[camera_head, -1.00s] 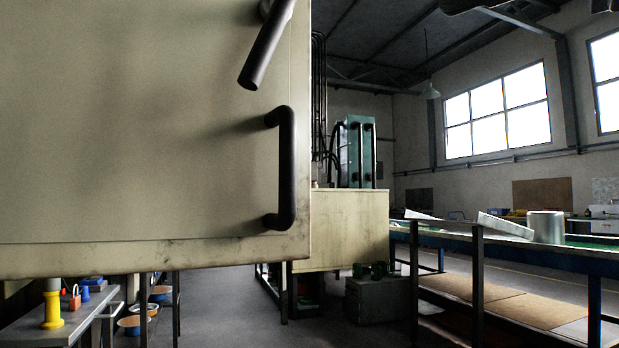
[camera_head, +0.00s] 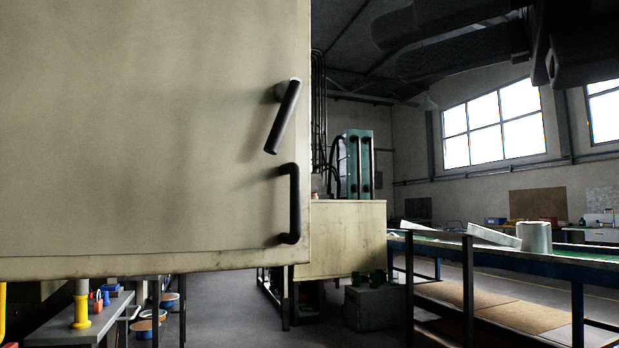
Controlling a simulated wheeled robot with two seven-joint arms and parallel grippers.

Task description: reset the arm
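My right gripper (camera_head: 566,62) is at the top right corner, dark and partly cut off by the frame edge. My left arm and gripper are not in view.
A large beige cabinet door (camera_head: 130,130) fills the left, with a tilted dark lever (camera_head: 284,118) and a dark bar handle (camera_head: 293,205). A low grey bench (camera_head: 75,325) stands lower left. A railed conveyor table (camera_head: 570,267) runs along the right. Grey floor (camera_head: 230,300) is open between.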

